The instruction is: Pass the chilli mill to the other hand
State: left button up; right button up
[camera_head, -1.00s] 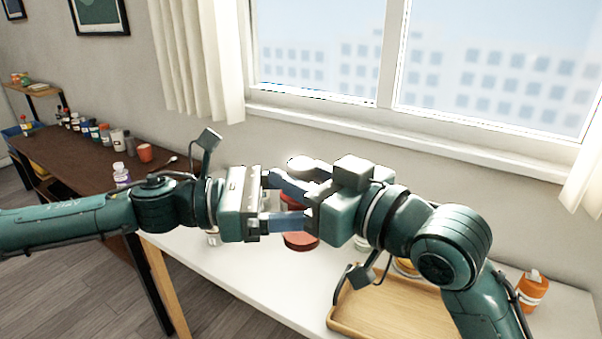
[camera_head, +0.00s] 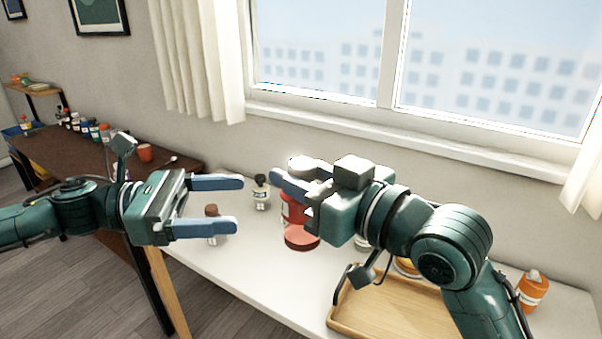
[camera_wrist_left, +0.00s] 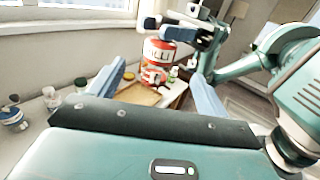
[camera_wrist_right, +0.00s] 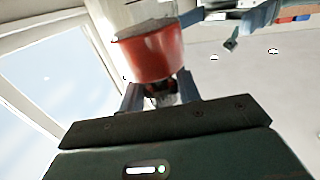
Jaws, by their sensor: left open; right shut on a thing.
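The chilli mill (camera_head: 291,212) is red with a white label. My right gripper (camera_head: 285,181) is shut on it and holds it above the white table; the gripper hides part of it in the head view. The mill's labelled side faces the left wrist view (camera_wrist_left: 157,58), and its red end fills the top middle of the right wrist view (camera_wrist_right: 152,56). My left gripper (camera_head: 240,204) is open and empty, left of the mill and apart from it, with its fingers pointing toward it.
The white table (camera_head: 262,262) holds a small dark-topped bottle (camera_head: 261,192), a brown-topped bottle (camera_head: 212,224), a wooden tray (camera_head: 395,312) and an orange container (camera_head: 532,289). A dark brown counter (camera_head: 60,160) with several jars stands at the left. The window wall is behind.

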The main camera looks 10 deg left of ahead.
pick_arm(q)
jog(key=w+d+f+n+t+y, duration=0.1)
jog(key=w+d+f+n+t, duration=0.45)
jog(key=n, duration=0.75)
pick_arm(e)
jog(key=shift+w, duration=0.1)
pick_arm(q)
notch_tip(320, 180, down, 12)
jog(key=d+n+t+y, duration=0.2)
jog(key=n+t+y, duration=0.15)
jog(key=n, duration=0.85)
jog(key=s+a+f+n+g+y, duration=0.1)
jog(key=s+f+n+y, duration=0.3)
jog(key=s+f+n, duration=0.4)
jog(key=s+a+f+n+g+y, duration=0.2)
jog(key=s+f+n+y, duration=0.3)
jog(key=f+n, duration=0.8)
jog(key=s+n, duration=0.1)
jog(key=s, duration=0.2)
jog(key=shift+f+n, duration=0.4)
jog(key=shift+y, duration=0.25)
